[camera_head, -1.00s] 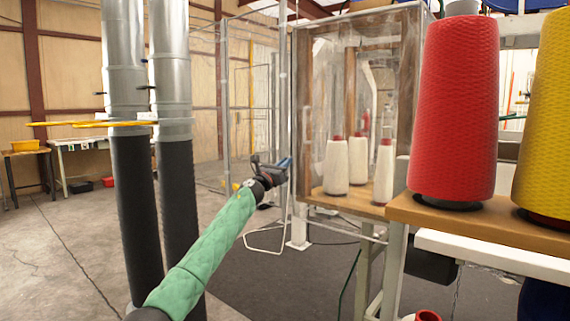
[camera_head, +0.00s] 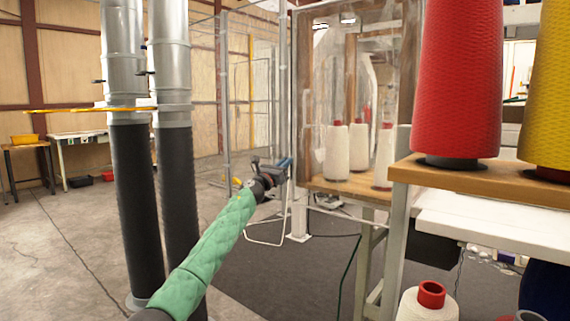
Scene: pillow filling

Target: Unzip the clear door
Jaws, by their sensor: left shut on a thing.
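The clear door (camera_head: 345,60) is a see-through sheet in a frame, right of the middle, with white thread cones showing behind it. My left arm, in a green sleeve, reaches in from the bottom left. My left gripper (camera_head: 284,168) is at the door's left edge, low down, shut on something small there. The zipper pull itself is too small to make out. My right gripper is out of view.
A wooden shelf (camera_head: 480,178) with a red thread cone (camera_head: 460,80) and a yellow cone (camera_head: 549,90) stands at the right. Another white cone (camera_head: 428,306) is below. Two dark-and-silver ducts (camera_head: 140,200) rise at the left. The floor between is clear.

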